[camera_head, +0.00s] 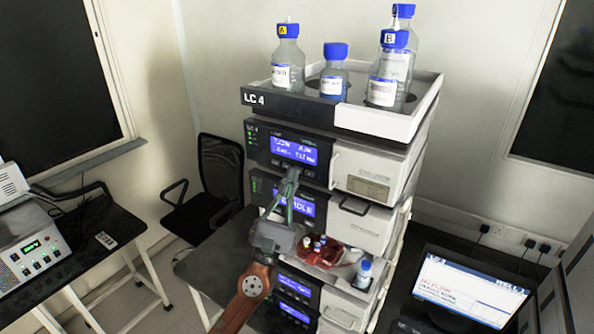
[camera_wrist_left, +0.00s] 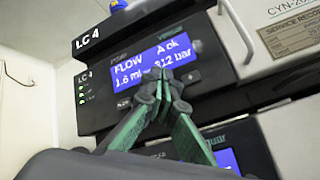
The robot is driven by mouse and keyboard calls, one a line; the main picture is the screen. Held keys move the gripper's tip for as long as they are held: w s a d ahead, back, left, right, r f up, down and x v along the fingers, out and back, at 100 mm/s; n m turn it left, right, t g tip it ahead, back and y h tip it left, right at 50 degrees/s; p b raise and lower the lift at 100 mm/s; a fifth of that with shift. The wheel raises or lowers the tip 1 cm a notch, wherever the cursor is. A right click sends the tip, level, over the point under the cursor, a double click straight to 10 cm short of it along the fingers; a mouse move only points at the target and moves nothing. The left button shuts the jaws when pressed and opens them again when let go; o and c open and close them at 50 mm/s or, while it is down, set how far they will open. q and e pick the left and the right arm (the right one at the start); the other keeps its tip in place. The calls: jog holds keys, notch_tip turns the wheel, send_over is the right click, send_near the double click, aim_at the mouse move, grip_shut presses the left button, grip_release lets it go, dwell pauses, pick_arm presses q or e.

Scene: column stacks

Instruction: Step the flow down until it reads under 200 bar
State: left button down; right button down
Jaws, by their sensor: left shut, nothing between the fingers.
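The LC 4 pump module (camera_head: 262,148) is at the top of the stack, under the bottle tray. Its blue display (camera_head: 294,150) shows closer in the left wrist view (camera_wrist_left: 135,72), reading "FLOW", "A ok", about 1.6 ml, and what looks like 312 bar; the fingertips partly cover the unit and first pressure digit. Small buttons sit below the display; one (camera_wrist_left: 191,77) shows right of the fingertips, another (camera_wrist_left: 122,103) left of them. My left gripper (camera_head: 293,172) is shut and empty, its tips (camera_wrist_left: 166,78) at the display's lower edge. Contact is unclear. My right gripper is not in view.
A tray (camera_head: 290,104) with several blue-capped bottles tops the stack.

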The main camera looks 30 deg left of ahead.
pick_arm(q)
jog(key=shift+w, duration=0.4)
dwell(0.3)
jog(key=shift+s, duration=0.85)
jog(key=shift+p, duration=0.3)
jog(key=shift+s+a+p, duration=0.15)
jog(key=shift+s+p, duration=0.2)
jog(key=shift+s, duration=0.9)
jog(key=shift+s+a+p, duration=0.1)
jog(key=shift+s+p, duration=0.2)
jog(key=shift+s, duration=0.95)
jog(key=shift+y, duration=0.3)
